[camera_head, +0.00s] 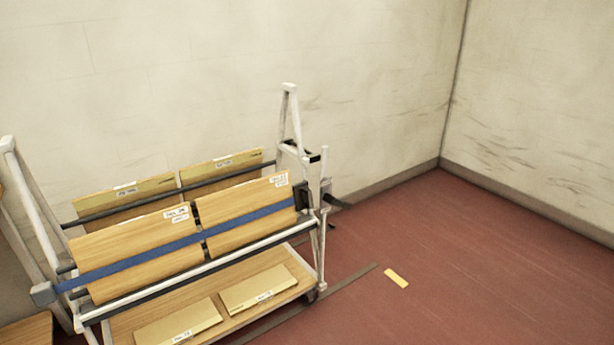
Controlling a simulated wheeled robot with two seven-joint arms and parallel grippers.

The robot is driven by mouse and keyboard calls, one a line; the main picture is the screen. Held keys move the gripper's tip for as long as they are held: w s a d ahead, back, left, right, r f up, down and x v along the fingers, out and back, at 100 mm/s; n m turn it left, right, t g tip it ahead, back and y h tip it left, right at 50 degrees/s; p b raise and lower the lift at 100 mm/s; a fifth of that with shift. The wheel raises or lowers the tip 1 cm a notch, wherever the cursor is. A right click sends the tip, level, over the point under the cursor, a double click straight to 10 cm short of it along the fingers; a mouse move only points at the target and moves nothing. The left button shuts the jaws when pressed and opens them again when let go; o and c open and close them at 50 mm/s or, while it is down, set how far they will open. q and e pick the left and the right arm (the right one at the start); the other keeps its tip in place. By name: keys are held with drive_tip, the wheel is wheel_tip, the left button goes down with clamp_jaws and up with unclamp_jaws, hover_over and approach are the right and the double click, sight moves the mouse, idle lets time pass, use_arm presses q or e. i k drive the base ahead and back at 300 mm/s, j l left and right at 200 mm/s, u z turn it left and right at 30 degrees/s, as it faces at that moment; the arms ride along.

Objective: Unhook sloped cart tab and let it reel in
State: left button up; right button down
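The sloped cart (289,131) has a white frame with wooden panels leaning on its tilted shelf. A blue strap (150,261) runs across the front of two panels (240,208). Its left end meets a grey block (43,293) on the left post. Its right end meets a dark piece (302,196) by the right post; this may be the tab, but it is too small to tell how it is hooked. Neither of my grippers shows in the head view.
Cartons (258,288) lie on the cart's wooden lower shelf. More panels (221,167) lean at the back. Pale walls (370,80) stand behind and at right. Red floor (450,260) right of the cart is open, with a yellow marker (396,278) and a dark line.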

sight(302, 194)
drive_tip(key=i+l+u, duration=0.2)
drive_tip(key=i, duration=0.2)
drive_tip(key=i+u, duration=0.2)
drive_tip(key=i, duration=0.15)
drive_tip(key=i+l+u, duration=0.15)
drive_tip(key=i, duration=0.25)
drive_tip(key=l, duration=0.1)
